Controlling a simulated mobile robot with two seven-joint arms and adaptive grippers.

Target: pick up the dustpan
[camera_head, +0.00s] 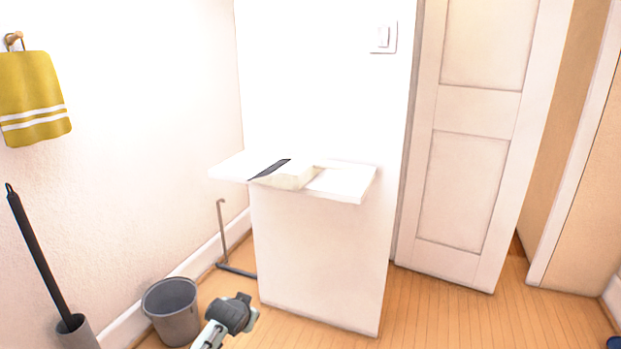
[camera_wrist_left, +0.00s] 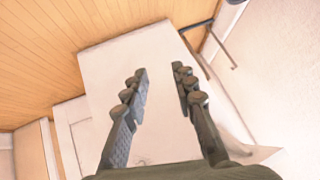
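A cream-coloured dustpan (camera_head: 291,181) with a dark strip (camera_head: 269,169) lies on a white wall shelf (camera_head: 343,184) in the head view. My left gripper (camera_head: 243,304) is low in front of the wall, below and to the left of the shelf, well apart from the dustpan. In the left wrist view my left gripper (camera_wrist_left: 160,71) has its two dark fingers spread with nothing between them. I cannot make out the dustpan in that view. My right gripper is not in view.
A grey bucket (camera_head: 171,308) and a dark-handled brush in a holder (camera_head: 76,332) stand on the left. A T-shaped floor tool (camera_head: 222,232) leans by the corner. A yellow towel (camera_head: 32,98) hangs on the left wall. Floor before the white door (camera_head: 466,150) is clear.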

